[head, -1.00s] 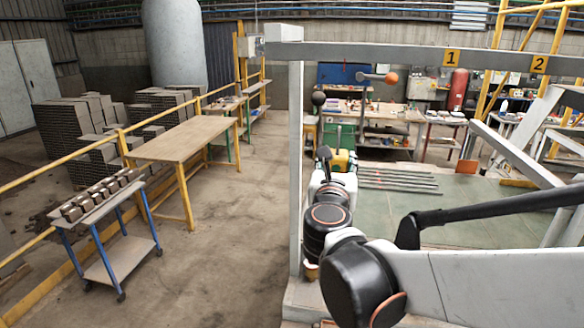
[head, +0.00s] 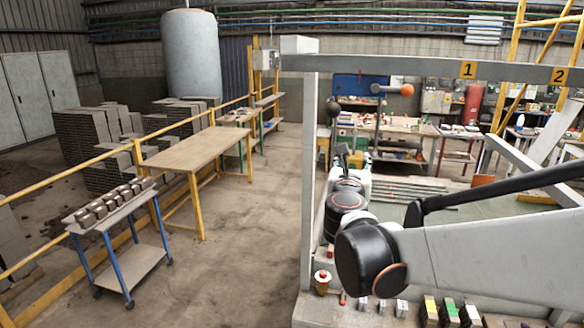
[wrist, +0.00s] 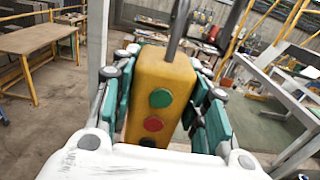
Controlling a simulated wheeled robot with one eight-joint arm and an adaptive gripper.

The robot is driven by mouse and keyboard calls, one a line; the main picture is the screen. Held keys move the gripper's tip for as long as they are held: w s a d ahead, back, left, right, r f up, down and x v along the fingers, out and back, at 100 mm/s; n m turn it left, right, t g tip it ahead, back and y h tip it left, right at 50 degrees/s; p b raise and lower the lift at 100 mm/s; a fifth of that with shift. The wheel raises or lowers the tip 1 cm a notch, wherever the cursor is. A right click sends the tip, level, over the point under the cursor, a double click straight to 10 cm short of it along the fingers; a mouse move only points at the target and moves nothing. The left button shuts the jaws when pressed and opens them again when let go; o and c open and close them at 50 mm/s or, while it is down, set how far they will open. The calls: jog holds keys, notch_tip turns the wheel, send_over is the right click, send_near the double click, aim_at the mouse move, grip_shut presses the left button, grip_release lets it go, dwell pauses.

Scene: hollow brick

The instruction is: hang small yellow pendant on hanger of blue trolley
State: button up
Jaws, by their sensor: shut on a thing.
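A yellow pendant (wrist: 160,85) with green, red and black buttons is upright in the wrist view, with a dark cable or rod rising from its top. My gripper (wrist: 166,103) is shut on it, with green-padded fingers on both sides. In the head view my arm largely hides the gripper and pendant. A trolley with blue legs (head: 130,262) stands at the left of the head view, well away from my gripper, with several small bricks (head: 110,203) on its top shelf. I cannot make out a hanger on it.
A long wooden table (head: 190,150) with yellow legs stands behind the trolley, along a yellow railing (head: 105,160). A grey post (head: 308,170) rises left of my arm. Several small blocks (head: 448,310) lie on a ledge at bottom. The concrete floor (head: 235,240) between trolley and post is clear.

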jog(key=shift+x, duration=1)
jog(key=shift+f+b, duration=1.05)
jog(key=shift+f, duration=0.15)
jog(key=o, duration=1.4)
